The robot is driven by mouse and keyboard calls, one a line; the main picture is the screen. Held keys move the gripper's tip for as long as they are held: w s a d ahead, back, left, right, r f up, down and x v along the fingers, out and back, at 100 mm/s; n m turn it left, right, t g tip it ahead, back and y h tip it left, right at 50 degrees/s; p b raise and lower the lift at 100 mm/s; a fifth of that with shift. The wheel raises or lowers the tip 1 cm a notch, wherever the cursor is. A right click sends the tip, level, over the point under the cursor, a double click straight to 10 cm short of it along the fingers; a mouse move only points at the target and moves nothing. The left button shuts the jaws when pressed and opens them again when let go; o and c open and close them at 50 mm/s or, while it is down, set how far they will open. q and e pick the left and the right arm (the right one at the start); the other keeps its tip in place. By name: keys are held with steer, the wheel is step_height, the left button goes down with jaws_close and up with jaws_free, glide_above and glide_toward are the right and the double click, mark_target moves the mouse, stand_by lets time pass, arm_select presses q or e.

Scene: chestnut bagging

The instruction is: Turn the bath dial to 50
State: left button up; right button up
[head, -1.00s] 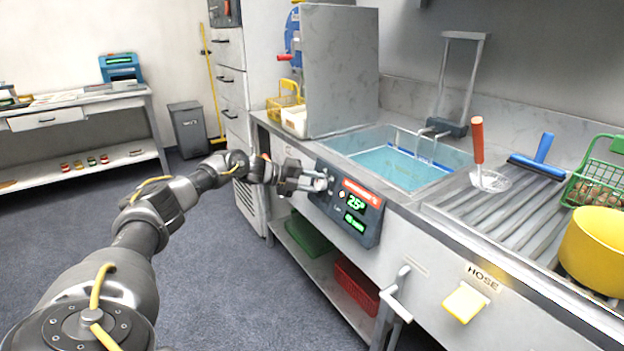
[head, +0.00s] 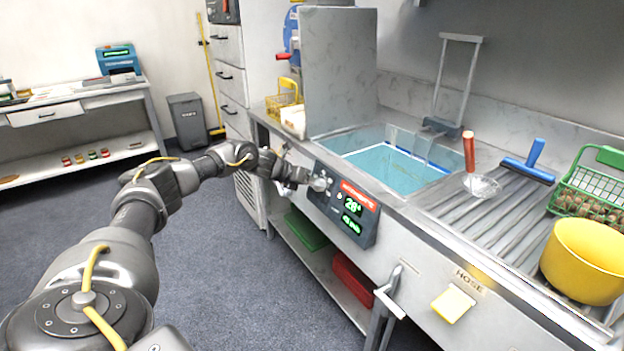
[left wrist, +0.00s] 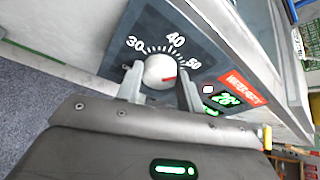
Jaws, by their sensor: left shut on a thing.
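The bath dial is a round white knob (left wrist: 158,68) on a dark panel (head: 357,233), on the front of the steel sink counter. In the left wrist view its scale reads 30, 40 and 50. A red mark (left wrist: 169,79) sits on the knob's lower right side, toward the 50 side; the right finger partly covers the scale there, so its exact reading is unclear. My left gripper (left wrist: 160,92) is shut on the knob, one finger on each side. The green display (left wrist: 228,98) seems to read 26 or 28. My right gripper is not in view.
The bath (head: 395,165) of blue water is sunk in the counter above the panel. A yellow pot (head: 583,262), green basket (head: 606,184) and blue squeegee (head: 530,163) stand to the right. A handle (head: 391,290) juts out below right of the panel.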

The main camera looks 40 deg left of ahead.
arm_select(q)
steer(key=shift+r+m+y+p, duration=0.15)
steer(key=shift+m+y+p, duration=0.2)
steer(key=shift+m, duration=0.75)
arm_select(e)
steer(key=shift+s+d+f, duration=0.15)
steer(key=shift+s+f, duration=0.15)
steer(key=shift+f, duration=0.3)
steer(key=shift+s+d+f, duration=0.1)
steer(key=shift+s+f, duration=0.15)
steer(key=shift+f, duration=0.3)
arm_select(q)
steer(key=o, duration=1)
steer(key=shift+d, duration=0.1)
steer(key=v, duration=1)
steer(key=shift+s+r, duration=0.15)
steer(key=shift+s, duration=0.2)
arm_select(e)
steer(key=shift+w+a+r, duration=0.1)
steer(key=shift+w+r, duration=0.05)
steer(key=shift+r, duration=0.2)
